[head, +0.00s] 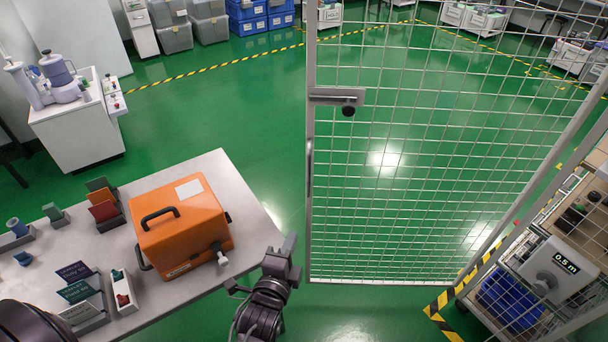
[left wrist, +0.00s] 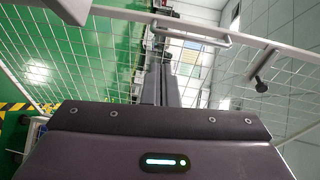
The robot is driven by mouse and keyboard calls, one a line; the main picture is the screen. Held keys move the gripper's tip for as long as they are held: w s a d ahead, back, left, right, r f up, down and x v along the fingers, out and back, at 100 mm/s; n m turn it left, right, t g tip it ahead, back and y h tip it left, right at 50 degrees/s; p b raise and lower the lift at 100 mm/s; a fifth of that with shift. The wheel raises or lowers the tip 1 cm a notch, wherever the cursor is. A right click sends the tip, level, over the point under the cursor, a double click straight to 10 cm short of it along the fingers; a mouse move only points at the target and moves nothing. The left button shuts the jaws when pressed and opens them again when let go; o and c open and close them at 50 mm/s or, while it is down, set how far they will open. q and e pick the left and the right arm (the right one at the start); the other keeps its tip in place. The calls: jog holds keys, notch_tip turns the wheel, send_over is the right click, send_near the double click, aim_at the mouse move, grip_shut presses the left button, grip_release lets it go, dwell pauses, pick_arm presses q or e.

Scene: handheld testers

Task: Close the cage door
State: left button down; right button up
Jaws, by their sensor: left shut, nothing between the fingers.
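The cage door (head: 420,190) is a grey-framed wire mesh panel filling the right half of the head view. Its free edge is the upright at the left, and it stands at an angle to the cage frame on the right. My right gripper is not in view.
A grey table (head: 255,240) at the left holds an orange case (head: 180,225), colored cards and small stands. Striped tape marks the green floor. Open floor lies between table and door.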

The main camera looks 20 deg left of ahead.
pick_arm(q)
jog(key=t, duration=0.1)
send_near(308, 171)
jog(key=shift+m, duration=0.3)
jog(key=w+p, duration=0.2)
jog(key=w, duration=0.4)
jog(key=shift+w+a, duration=0.1)
jog(key=shift+a, duration=0.05)
jog(key=shift+w+f, duration=0.1)
jog(key=shift+w, duration=0.2)
jog(key=shift+w+a, duration=0.1)
jog(key=shift+a, duration=0.05)
